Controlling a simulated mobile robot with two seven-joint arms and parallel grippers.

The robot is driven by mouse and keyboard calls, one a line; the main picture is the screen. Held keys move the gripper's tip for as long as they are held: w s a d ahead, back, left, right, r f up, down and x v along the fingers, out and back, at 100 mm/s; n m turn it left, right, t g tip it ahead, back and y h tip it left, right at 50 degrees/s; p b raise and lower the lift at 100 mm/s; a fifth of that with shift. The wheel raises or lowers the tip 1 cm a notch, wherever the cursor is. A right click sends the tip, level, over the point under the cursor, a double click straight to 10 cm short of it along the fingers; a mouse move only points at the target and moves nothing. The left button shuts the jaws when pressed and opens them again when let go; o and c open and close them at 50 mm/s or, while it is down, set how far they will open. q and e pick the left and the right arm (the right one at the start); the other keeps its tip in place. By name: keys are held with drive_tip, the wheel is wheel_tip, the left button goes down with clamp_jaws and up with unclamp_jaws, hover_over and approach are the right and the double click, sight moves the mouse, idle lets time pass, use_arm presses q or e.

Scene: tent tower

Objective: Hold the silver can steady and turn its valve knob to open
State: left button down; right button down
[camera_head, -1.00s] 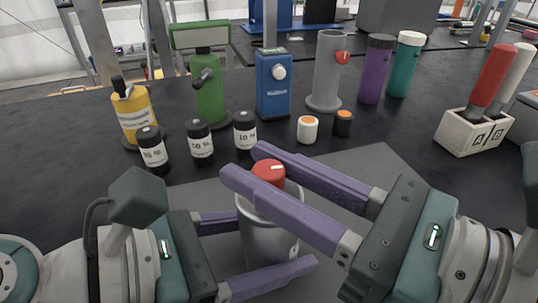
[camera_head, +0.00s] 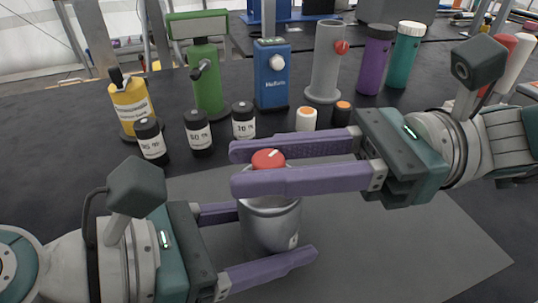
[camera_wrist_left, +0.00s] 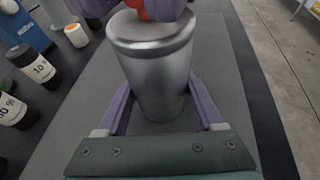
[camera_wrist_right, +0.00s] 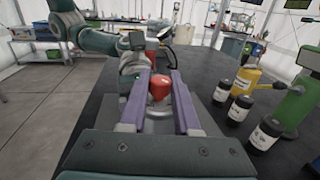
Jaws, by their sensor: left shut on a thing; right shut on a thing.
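The silver can (camera_head: 270,228) stands upright on the grey mat, with its red valve knob (camera_head: 268,159) on top. My left gripper (camera_head: 279,232) comes in from the left and is shut on the can's body; its far finger is partly hidden. The can (camera_wrist_left: 155,62) stands between its fingers in the left wrist view. My right gripper (camera_head: 234,169) comes in from the right and is shut on the knob, its fingertips reaching past it. The knob (camera_wrist_right: 159,87) also shows between the fingers in the right wrist view. The knob's white mark points to the upper right in the head view.
Black labelled bottles (camera_head: 198,135) stand behind the can, with a yellow bottle (camera_head: 131,103), a green canister (camera_head: 206,85) and a blue canister (camera_head: 271,75) beyond. Small white (camera_head: 306,119) and black containers sit close behind my right gripper. The grey mat (camera_head: 400,250) is clear at front right.

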sight(272, 157)
use_arm(q)
drive_tip(key=shift+f, duration=0.1)
use_arm(e)
drive_tip(key=shift+w+f+n+g, duration=0.1)
drive_tip(key=shift+n+g, duration=0.7)
drive_tip(key=shift+g, duration=0.4)
drive_tip(key=shift+d+g+h, duration=0.1)
drive_tip(key=shift+g+h, duration=0.2)
drive_tip(key=c, duration=0.6)
unclamp_jaws()
drive_tip(key=shift+n, duration=0.3)
wheel_tip(272, 157, up, 10)
drive_tip(key=shift+r, duration=0.1)
